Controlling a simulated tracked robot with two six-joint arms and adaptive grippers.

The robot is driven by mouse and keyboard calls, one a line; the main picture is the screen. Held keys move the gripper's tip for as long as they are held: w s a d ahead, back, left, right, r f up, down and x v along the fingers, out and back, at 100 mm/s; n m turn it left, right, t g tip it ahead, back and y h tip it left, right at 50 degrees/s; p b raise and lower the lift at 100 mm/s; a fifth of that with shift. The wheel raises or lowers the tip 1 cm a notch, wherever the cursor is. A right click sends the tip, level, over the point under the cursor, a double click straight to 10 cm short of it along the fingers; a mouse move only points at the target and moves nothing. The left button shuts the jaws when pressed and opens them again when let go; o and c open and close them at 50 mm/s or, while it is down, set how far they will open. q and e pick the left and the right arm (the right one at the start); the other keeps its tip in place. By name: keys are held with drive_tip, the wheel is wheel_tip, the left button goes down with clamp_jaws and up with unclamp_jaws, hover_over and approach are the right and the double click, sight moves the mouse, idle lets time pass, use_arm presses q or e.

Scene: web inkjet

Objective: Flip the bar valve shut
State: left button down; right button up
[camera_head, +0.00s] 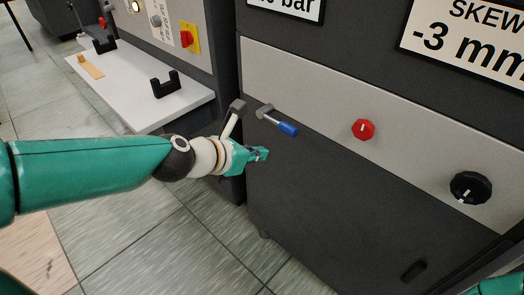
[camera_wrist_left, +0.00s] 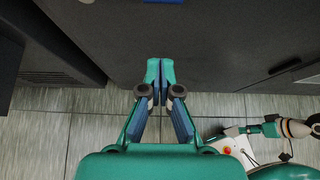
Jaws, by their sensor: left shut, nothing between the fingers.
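The bar valve (camera_head: 287,128) is a small lever with a grey pivot and a blue grip. It sits on the light grey panel at the left end, and its grip points right and down in the head view. A strip of the blue grip (camera_wrist_left: 164,1) shows at the top edge of the left wrist view. My left gripper (camera_head: 264,153) is shut and empty, below and slightly left of the grip, apart from it. Its closed fingertips (camera_wrist_left: 160,66) point toward the dark cabinet front. My right gripper (camera_wrist_left: 257,129) shows small in the left wrist view; its finger state is unclear.
On the same panel (camera_head: 325,105) are a red knob (camera_head: 363,129) and a black knob (camera_head: 470,188). A white shelf (camera_head: 135,100) with black brackets juts out behind my left arm. The cabinet front (camera_head: 330,195) below the panel is flat.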

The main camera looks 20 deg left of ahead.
use_arm(q)
drive_tip(key=b+x, duration=0.3)
drive_tip(key=x, duration=0.6)
wheel_tip(320, 180, up, 4)
drive_tip(key=p, duration=0.4)
drive_tip(key=shift+w+d+r, duration=0.1)
drive_tip(key=shift+w, duration=0.1)
drive_tip(key=shift+w, duration=0.1)
